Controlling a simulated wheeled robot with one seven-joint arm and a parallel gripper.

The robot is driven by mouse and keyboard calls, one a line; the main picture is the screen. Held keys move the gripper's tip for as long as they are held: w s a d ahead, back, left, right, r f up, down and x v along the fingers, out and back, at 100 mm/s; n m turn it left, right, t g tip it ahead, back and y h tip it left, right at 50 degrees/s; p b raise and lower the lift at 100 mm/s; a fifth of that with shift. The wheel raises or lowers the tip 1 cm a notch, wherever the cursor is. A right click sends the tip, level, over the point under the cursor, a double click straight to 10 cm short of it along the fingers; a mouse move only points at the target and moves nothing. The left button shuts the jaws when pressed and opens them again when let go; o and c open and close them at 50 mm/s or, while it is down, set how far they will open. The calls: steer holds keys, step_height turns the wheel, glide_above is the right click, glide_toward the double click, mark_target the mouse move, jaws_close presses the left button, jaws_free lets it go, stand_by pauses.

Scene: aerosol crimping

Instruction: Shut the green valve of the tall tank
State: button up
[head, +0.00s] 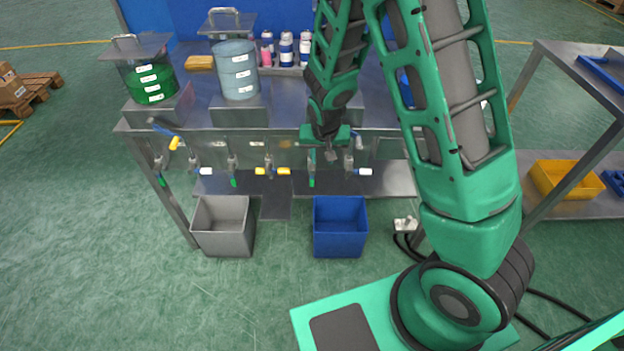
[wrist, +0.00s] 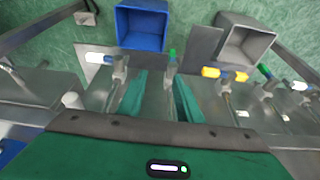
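My gripper (head: 331,154) points down in front of the bench, above the row of valves. In the wrist view its two teal fingers (wrist: 158,98) are apart with nothing held between them. A green valve handle (head: 311,180) hangs downward just below and left of my gripper; it also shows in the wrist view (wrist: 172,55), ahead of the gap between the fingers and apart from them. Other green handles are further left, one (head: 233,181) near the middle and one (head: 161,180) at the left end. My arm hides part of the bench, so I cannot tell which tank is the tall one.
A green-filled tank (head: 152,84) and a pale blue tank (head: 238,72) stand on the bench. A white handle (head: 365,172) is close right of my gripper; yellow handles (head: 272,171) are left. A grey bin (head: 222,240) and blue bin (head: 339,242) stand below.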

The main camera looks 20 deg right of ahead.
glide_toward(313, 177)
steer(key=f, duration=0.1)
steer(key=x, duration=1)
steer(key=shift+w+a+f, duration=0.15)
steer(key=shift+w+f, duration=0.1)
steer(key=shift+w, duration=0.1)
jaws_close()
steer(key=shift+d, duration=0.3)
steer(key=shift+a, duration=0.1)
